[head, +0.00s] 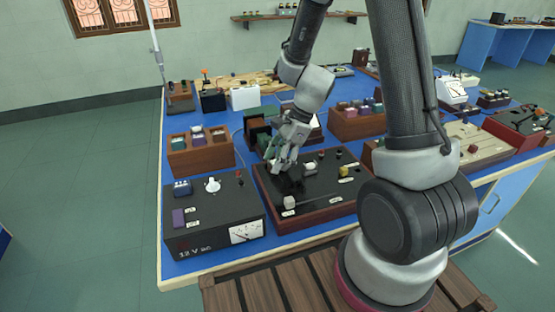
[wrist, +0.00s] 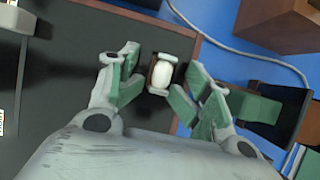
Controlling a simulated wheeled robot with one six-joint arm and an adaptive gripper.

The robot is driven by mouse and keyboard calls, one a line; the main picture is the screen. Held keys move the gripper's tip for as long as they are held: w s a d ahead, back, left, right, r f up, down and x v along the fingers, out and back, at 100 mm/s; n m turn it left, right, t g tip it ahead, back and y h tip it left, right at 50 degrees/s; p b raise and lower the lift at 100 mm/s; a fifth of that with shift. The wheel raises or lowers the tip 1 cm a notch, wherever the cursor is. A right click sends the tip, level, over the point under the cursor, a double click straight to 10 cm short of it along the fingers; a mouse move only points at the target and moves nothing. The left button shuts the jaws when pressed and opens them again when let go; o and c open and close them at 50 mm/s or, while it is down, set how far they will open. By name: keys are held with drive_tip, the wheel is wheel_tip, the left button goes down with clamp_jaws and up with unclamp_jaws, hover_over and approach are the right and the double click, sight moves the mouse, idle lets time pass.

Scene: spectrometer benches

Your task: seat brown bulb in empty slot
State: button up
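A small piece with a pale rounded body and brown edges (wrist: 160,74), which I take to be the brown bulb, sits between the green-padded fingertips of my gripper (wrist: 157,88). In the head view my gripper (head: 282,160) points down over the back left part of a black-topped board (head: 322,203) with a wooden rim. It hides the bulb there. The gap between the bulb and the board cannot be judged. I cannot make out an empty slot.
A wooden box of bulbs or blocks (head: 201,156) is behind the supply. The bench is crowded.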

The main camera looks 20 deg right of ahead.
drive_tip(key=shift+r, duration=0.1)
drive_tip(key=v, duration=1.1)
drive_tip(key=shift+d+r, duration=0.2)
drive_tip(key=shift+r, duration=0.15)
